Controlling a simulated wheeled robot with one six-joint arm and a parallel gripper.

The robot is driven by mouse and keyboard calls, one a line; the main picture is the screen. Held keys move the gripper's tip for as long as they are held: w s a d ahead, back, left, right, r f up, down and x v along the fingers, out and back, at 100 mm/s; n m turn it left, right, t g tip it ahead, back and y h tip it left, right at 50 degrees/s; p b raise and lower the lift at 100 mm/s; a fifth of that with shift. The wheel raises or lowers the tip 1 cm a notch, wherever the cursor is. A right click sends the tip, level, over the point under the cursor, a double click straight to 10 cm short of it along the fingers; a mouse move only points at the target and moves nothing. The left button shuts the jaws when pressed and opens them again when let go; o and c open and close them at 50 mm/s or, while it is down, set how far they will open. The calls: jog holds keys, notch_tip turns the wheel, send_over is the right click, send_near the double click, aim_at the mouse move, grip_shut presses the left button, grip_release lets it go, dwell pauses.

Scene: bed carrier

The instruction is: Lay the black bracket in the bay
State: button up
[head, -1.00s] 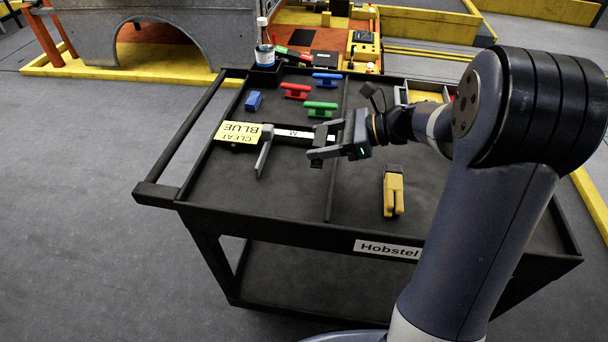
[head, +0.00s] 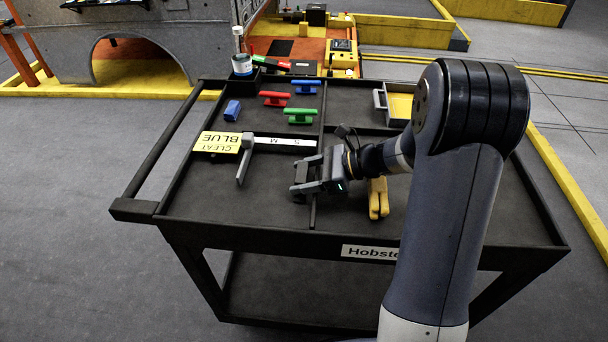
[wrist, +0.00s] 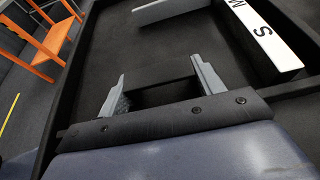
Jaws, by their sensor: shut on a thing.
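My gripper (head: 305,182) is over the front part of the cart tray, near the divider ridge, and it also shows in the wrist view (wrist: 158,66). Its two grey fingers are shut on a dark block-like piece, the black bracket (wrist: 155,78), which spans the gap between them. In the head view the bracket is hard to tell from the dark gripper and tray. The front-left bay (head: 210,200) has a bare black floor. I cannot tell whether the bracket touches that floor.
A white strip marked S and M (head: 285,142) with a grey jaw (head: 244,162) and a yellow CLEAT BLUE card (head: 217,142) lie left of my gripper. A yellow piece (head: 378,200) is at right. Red, green and blue pieces (head: 300,116) are behind. A raised rim (head: 180,160) borders the tray.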

jog(key=o, duration=1)
jog(key=shift+r, duration=0.1)
jog(key=shift+d+r, duration=0.15)
jog(key=shift+d, duration=0.1)
jog(key=p+v, duration=0.1)
jog(key=v, duration=1)
jog(key=shift+s+d+r, duration=0.1)
jog(key=shift+s+d, duration=0.05)
jog(key=shift+d, duration=0.05)
